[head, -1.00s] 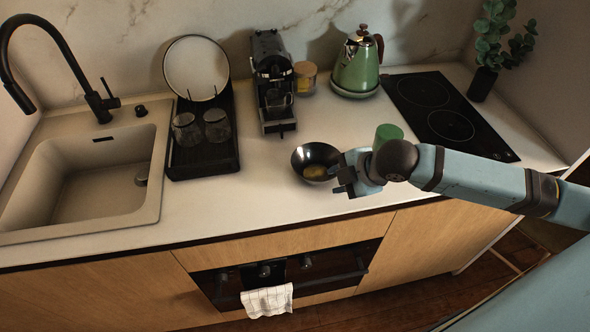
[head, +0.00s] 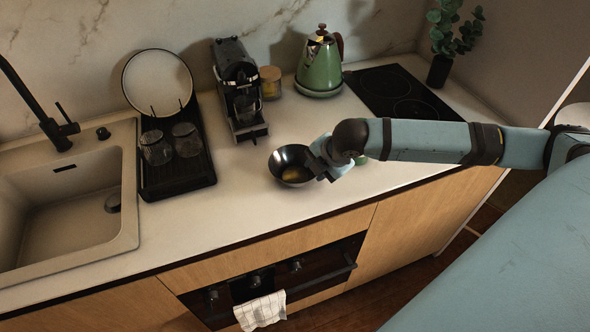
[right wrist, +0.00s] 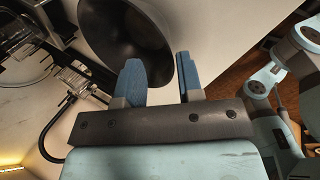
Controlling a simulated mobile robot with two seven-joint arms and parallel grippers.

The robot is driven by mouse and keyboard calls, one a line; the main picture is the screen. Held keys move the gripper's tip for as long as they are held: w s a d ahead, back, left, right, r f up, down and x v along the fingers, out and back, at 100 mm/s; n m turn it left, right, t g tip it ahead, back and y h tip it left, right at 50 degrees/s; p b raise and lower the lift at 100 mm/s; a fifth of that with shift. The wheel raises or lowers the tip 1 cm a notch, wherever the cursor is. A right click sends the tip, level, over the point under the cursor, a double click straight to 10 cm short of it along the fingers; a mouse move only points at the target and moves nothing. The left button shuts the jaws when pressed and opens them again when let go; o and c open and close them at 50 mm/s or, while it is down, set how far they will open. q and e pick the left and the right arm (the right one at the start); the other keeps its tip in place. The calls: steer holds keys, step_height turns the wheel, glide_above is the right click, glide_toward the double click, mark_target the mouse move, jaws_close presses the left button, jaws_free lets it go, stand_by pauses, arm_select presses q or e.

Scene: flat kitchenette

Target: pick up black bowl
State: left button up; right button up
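The black bowl (head: 284,160) stands on the counter in front of the coffee machine, with something yellowish in its bottom. My right gripper (head: 316,168) is at the bowl's right side in the head view. In the right wrist view the dark bowl (right wrist: 115,35) fills the upper middle. The two blue fingers of my right gripper (right wrist: 159,78) are spread apart, with the bowl's rim edge showing in the gap between them. I cannot tell whether either finger touches the bowl. My left gripper is not in view.
A black rack (head: 178,181) with glasses and a plate stands left of the coffee machine (head: 236,84). The green kettle (head: 320,67) and black hob (head: 395,92) are behind my arm. The sink (head: 75,215) is at left.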

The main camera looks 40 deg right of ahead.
mark_target(295, 170)
steer(key=x, duration=0.5)
steer(key=shift+s+a+f, duration=0.25)
steer(key=shift+s+f, duration=0.05)
steer(key=shift+s, duration=0.05)
steer(key=shift+c, duration=0.2)
jaws_close()
